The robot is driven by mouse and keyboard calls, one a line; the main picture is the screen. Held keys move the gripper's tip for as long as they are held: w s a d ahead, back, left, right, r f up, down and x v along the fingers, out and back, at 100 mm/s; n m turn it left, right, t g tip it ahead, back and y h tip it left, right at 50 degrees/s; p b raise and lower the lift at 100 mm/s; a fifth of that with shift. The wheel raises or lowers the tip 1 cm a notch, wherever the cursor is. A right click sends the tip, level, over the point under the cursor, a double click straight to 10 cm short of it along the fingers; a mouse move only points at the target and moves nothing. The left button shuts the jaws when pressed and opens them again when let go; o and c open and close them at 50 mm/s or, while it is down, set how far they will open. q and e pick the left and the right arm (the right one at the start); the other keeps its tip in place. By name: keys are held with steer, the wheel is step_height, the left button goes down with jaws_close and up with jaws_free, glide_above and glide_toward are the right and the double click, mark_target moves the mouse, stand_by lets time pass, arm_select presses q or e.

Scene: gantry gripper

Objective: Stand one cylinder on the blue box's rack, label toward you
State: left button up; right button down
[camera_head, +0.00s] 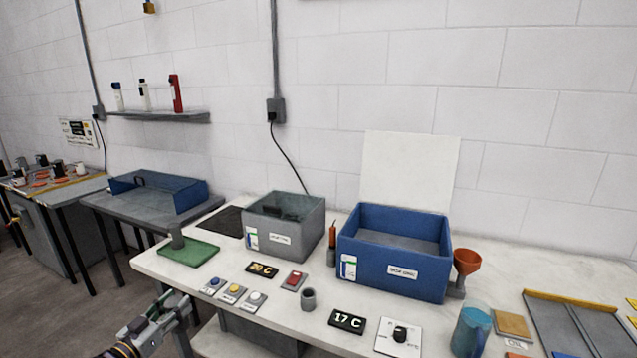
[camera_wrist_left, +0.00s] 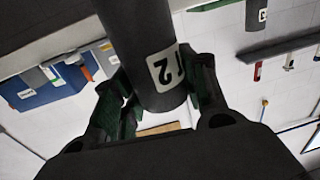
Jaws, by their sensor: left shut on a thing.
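My left gripper (camera_head: 172,303) is low at the left in the head view, in front of the table's left end. In the left wrist view its fingers (camera_wrist_left: 160,105) are shut on a dark grey cylinder (camera_wrist_left: 135,35). The cylinder's white label (camera_wrist_left: 165,70) shows a 2 and another mark, turned over in that picture. The blue box (camera_head: 390,268) stands open on the table, to the right of and beyond my gripper. Its grey inside floor looks empty; I cannot make out a rack there. My right gripper is not in view.
A grey cylinder (camera_head: 177,237) stands on a green tray (camera_head: 190,256). Buttons, displays, a small grey cup (camera_head: 308,299), an orange funnel (camera_head: 467,262) and a blue jug (camera_head: 470,330) crowd the front and right.

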arm_select(q)
steer(key=s+d+f+m+g+h, duration=0.1)
steer(key=s+d+f+m+h, duration=0.1)
steer(key=s+d+f+h, duration=0.2)
steer(key=s+d+f, duration=0.3)
steer(key=s+d, duration=0.1)
steer(key=s, duration=0.3)
steer(key=shift+f+m+g, duration=0.25)
steer(key=shift+m+g, duration=0.15)
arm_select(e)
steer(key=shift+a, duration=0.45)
arm_select(q)
steer(key=shift+s+d, duration=0.1)
steer(key=shift+d, duration=0.05)
steer(key=shift+d, duration=0.1)
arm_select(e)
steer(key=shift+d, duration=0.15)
